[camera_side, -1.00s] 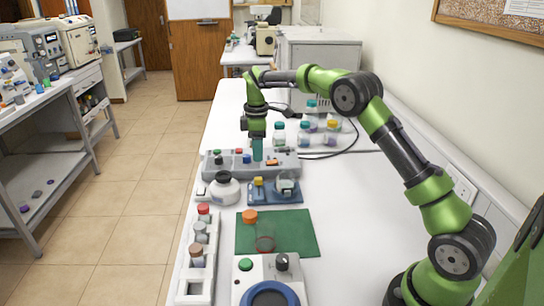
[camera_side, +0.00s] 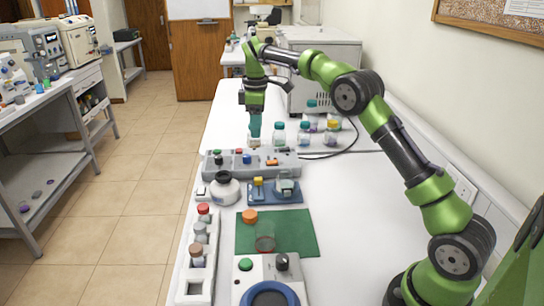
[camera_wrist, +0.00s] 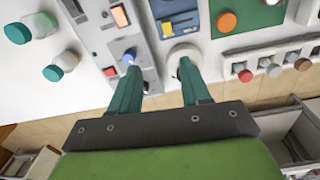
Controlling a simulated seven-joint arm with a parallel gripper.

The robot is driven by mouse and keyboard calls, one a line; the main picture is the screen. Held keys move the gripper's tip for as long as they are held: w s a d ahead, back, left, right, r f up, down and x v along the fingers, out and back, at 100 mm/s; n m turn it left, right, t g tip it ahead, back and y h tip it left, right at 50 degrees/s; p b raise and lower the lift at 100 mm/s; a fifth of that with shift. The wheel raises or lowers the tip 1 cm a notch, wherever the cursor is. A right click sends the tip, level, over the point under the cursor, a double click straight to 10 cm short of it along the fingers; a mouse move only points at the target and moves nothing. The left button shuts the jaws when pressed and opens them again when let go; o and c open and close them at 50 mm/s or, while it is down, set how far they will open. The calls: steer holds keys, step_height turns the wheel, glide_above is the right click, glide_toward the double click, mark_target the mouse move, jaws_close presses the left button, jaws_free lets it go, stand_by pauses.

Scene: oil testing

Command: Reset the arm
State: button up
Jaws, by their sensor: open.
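My green arm reaches over the bench from the right, and my gripper (camera_side: 255,132) hangs pointing down above the far part of the grey control panel (camera_side: 230,168). In the wrist view, the two teal fingers of my gripper (camera_wrist: 158,82) are spread apart with nothing between them. The panel with its buttons (camera_wrist: 128,58) lies below and ahead of the fingers. My gripper appears raised above the bench and apart from the objects on it.
A white round-topped jar (camera_side: 224,189) and a blue stand (camera_side: 272,192) sit in front of the panel. A rack of capped vials (camera_side: 198,268), a green mat (camera_side: 300,236) and teal-capped bottles (camera_side: 304,134) share the bench. A large grey machine (camera_side: 330,62) stands behind.

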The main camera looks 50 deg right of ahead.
steer(key=s+a+r+m+t, duration=0.1)
steer(key=s+a+m, duration=0.3)
steer(key=s, duration=0.6)
steer(key=s+a+r+m+t+y, duration=0.1)
steer(key=s+a+r+m+t, duration=0.1)
steer(key=s, duration=0.9)
steer(key=s+a+r+m+t+y, duration=0.1)
steer(key=s+a+m+t, duration=0.2)
steer(key=s+a+m, duration=0.3)
steer(key=s+a, duration=0.1)
steer(key=s, duration=0.4)
steer(key=shift+r+t, duration=0.3)
steer(key=shift+t, duration=0.1)
